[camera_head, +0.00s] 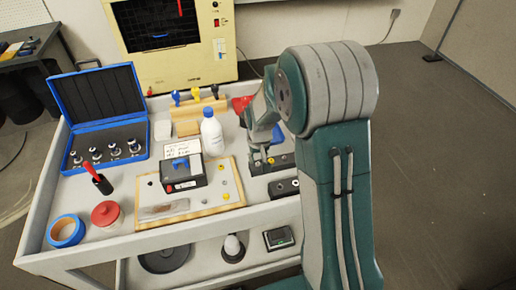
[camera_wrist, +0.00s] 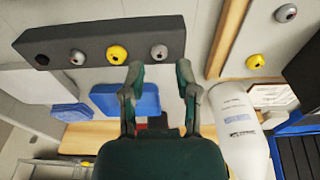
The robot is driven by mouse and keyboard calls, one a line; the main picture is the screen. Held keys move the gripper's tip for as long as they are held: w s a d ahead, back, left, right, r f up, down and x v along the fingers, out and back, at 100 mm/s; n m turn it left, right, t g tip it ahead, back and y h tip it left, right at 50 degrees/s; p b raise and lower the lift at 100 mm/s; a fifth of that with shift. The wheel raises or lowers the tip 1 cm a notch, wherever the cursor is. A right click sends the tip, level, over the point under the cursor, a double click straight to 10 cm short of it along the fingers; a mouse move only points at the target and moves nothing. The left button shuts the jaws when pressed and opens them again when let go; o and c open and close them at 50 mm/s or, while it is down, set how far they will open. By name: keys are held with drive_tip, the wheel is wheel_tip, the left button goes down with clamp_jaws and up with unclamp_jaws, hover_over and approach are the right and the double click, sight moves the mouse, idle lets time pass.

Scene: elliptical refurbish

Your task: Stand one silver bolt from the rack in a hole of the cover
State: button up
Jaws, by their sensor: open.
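The dark rack (camera_wrist: 95,45) crosses the top of the wrist view. It holds a black bolt (camera_wrist: 42,59), a silver bolt (camera_wrist: 77,57), a yellow bolt (camera_wrist: 117,54) and another silver bolt (camera_wrist: 158,51). In the head view the rack (camera_head: 286,160) is partly hidden by my arm. My gripper (camera_wrist: 160,70) is open and empty, its fingertips either side of the right-hand silver bolt in the picture, with no visible contact. In the head view my gripper (camera_head: 263,155) is over the rack. I cannot tell for sure which piece is the cover.
A wood-edged board (camera_head: 238,180) with loose bolts and a dark box (camera_head: 184,172) lies left of the rack. A white bottle (camera_head: 211,133) stands close to my gripper. A shorter dark block (camera_head: 283,188) sits nearer me. A blue case (camera_head: 100,100) is at the left.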

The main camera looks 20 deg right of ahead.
sight(258, 164)
drive_tip(key=shift+w+f, duration=0.15)
drive_tip(key=shift+f, duration=0.95)
clamp_jaws()
drive_tip(key=shift+r, duration=1.8)
drive_tip(key=shift+r, duration=1.95)
